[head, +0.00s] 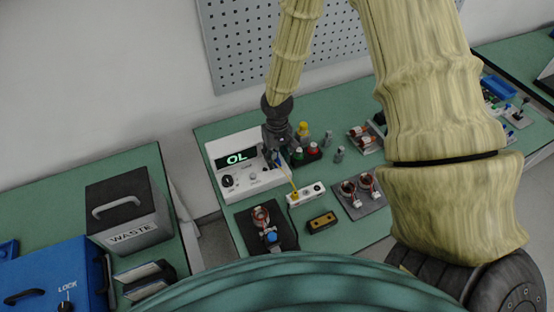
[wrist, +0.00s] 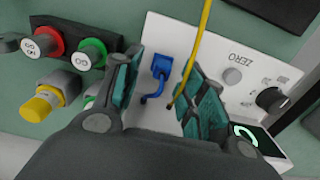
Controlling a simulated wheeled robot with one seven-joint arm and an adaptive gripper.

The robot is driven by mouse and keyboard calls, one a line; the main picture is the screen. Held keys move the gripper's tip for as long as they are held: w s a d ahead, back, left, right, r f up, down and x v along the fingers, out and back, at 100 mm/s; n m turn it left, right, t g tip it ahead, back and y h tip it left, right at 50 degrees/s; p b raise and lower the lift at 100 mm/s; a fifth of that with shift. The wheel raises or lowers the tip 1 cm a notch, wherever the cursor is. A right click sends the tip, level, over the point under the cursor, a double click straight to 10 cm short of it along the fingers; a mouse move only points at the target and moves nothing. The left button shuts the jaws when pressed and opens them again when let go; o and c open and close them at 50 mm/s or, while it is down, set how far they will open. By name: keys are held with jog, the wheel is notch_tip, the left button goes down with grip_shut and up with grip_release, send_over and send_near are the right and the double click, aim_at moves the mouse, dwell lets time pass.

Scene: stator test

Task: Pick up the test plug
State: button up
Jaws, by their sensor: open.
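My gripper (head: 275,148) is over the white meter (head: 213,157), whose display reads OL. In the wrist view my gripper (wrist: 160,88) is open, with its teal finger pads apart. A small blue plug (wrist: 162,65) with a short blue lead lies between and just beyond the fingers, against the white meter face (wrist: 150,30). I cannot tell the gap between fingers and plug. A yellow lead (wrist: 203,35) runs from the meter beside the right finger. In the head view it reaches a yellow plug (head: 295,195) on a small white box (head: 306,193). Which plug is the test plug is not marked.
Red and green terminals (wrist: 45,42) and a yellow-capped part (wrist: 38,108) are close to the left finger. A waste bin (head: 128,208) stands left.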

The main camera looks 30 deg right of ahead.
jog(key=shift+s+f, duration=0.1)
jog(key=shift+f, duration=0.15)
jog(key=shift+s+f, duration=0.1)
jog(key=shift+s, duration=0.2)
jog(key=shift+w+f, duration=0.15)
jog(key=shift+f, duration=0.05)
grip_shut()
jog(key=shift+r, duration=0.2)
jog(key=shift+r+b, duration=0.75)
jog(key=shift+r, duration=0.7)
jog(key=s+a+r+b, duration=0.2)
jog(key=s+a+b, duration=0.3)
jog(key=s, duration=0.9)
jog(key=a, duration=0.3)
jog(key=shift+b, duration=0.4)
jog(key=shift+r+p, duration=0.15)
jog(key=shift+p, duration=0.3)
